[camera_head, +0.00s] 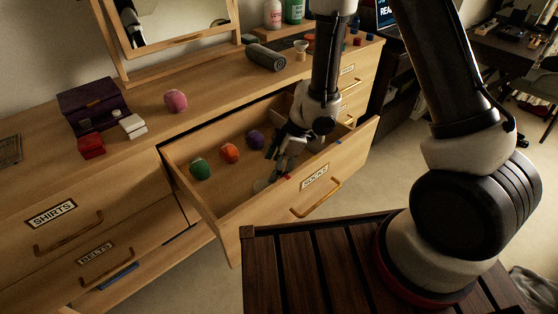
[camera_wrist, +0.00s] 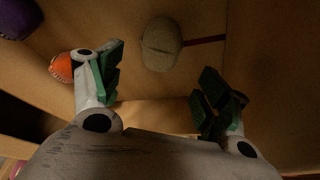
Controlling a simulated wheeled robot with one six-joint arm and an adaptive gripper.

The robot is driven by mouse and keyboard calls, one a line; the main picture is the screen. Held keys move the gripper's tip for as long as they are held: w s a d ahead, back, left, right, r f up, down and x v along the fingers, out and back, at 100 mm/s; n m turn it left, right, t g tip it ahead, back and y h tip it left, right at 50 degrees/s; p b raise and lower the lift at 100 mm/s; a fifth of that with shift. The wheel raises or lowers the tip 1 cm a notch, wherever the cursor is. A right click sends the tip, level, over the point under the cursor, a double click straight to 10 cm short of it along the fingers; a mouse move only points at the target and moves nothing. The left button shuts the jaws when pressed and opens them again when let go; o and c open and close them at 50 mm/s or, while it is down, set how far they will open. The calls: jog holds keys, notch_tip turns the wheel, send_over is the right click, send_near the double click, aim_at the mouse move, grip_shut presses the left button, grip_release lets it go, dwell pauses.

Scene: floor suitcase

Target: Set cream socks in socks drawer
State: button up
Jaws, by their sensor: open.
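The socks drawer (camera_head: 243,213) is pulled open, its front labelled SOCKS. The cream socks (camera_wrist: 161,44), a rolled ball, lie on the drawer floor in the wrist view. In the head view a pale bit of them (camera_head: 261,185) shows beside my fingers; the rest is hidden. My gripper (camera_head: 280,163) reaches down into the drawer. Its green-padded fingers are open in the wrist view (camera_wrist: 161,72), apart from the cream ball, which lies beyond the gap between them.
Green (camera_head: 200,168), orange (camera_head: 229,153) and purple (camera_head: 256,139) sock balls sit in a row in the drawer. A pink ball (camera_head: 175,100), a dark purple box (camera_head: 93,104) and a grey roll (camera_head: 265,57) are on the dresser top. The drawer walls surround my gripper.

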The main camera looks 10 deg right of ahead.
jog(key=w+d+r+m+t+h, duration=0.1)
jog(key=w+d+r+m+t, duration=0.1)
jog(key=w+d+r, duration=0.35)
jog(key=w+d+r+m+t+h, duration=0.2)
jog(key=w+d+r+m, duration=0.1)
jog(key=d+r, duration=0.55)
jog(key=s+d+r+m+t+h, duration=0.2)
jog(key=d+r+m, duration=0.2)
jog(key=d+r, duration=0.6)
jog(key=s+d+r+m+h, duration=0.1)
jog(key=s+d+r+m, duration=0.45)
jog(key=s+r, duration=0.25)
jog(key=s+r+m+g+y, duration=0.1)
jog(key=s+r+m, duration=0.2)
jog(key=s, duration=1.1)
jog(key=shift+s+m+g+y, duration=0.3)
jog(key=shift+s+m+g, duration=0.05)
jog(key=shift+s+g, duration=0.05)
